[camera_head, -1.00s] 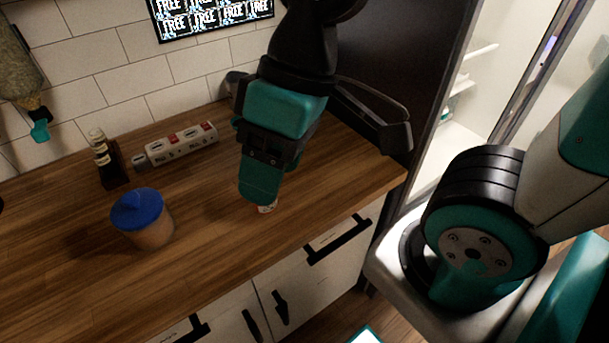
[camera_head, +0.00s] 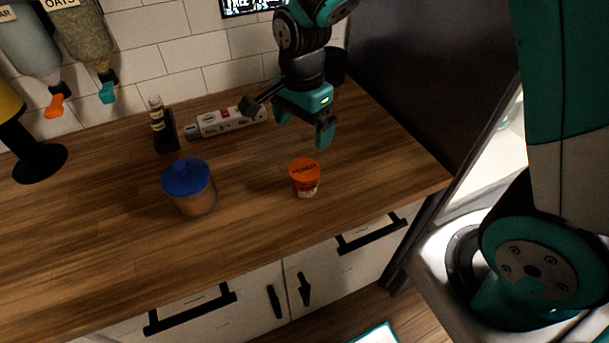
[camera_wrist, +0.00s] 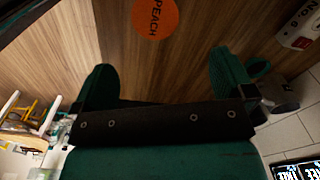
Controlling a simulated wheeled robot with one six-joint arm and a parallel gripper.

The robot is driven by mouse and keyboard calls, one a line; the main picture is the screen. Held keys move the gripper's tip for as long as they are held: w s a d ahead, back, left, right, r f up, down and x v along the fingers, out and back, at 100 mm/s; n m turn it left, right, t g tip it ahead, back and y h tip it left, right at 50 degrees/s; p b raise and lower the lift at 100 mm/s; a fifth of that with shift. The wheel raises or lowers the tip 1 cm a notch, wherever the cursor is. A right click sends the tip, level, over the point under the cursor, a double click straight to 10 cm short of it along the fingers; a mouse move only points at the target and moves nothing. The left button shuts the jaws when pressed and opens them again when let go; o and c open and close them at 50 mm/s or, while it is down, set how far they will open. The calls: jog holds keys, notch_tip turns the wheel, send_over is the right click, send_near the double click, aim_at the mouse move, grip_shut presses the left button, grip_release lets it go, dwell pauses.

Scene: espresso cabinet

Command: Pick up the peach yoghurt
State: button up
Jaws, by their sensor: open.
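The peach yoghurt (camera_head: 305,180) is a small cup with an orange lid, standing upright on the wooden counter. In the wrist view its round orange lid (camera_wrist: 155,18), marked "PEACH", shows at the top edge, partly cut off. My gripper (camera_head: 303,124) is above and behind the cup in the head view, apart from it. In the wrist view my gripper (camera_wrist: 165,72) has its two teal fingers spread wide with nothing between them. The lid lies beyond the fingertips, roughly in line with the gap.
A blue-lidded jar (camera_head: 190,188) stands left of the cup. A power strip (camera_head: 226,121) and a dark stand with a small bottle (camera_head: 160,128) are near the tiled wall. A dark cabinet side (camera_head: 425,90) bounds the right. The counter around the cup is clear.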

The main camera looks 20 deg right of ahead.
aim_at(305, 169)
notch_tip(305, 169, down, 7)
jog(key=shift+r+p, duration=0.1)
jog(key=shift+p, duration=0.55)
jog(key=shift+s+f+p, duration=0.25)
jog(key=shift+f+p, duration=0.15)
jog(key=shift+f, duration=0.25)
jog(key=shift+s+f+p, duration=0.1)
jog(key=shift+f+p, duration=0.65)
jog(key=shift+f, duration=1.35)
jog(key=c, duration=1)
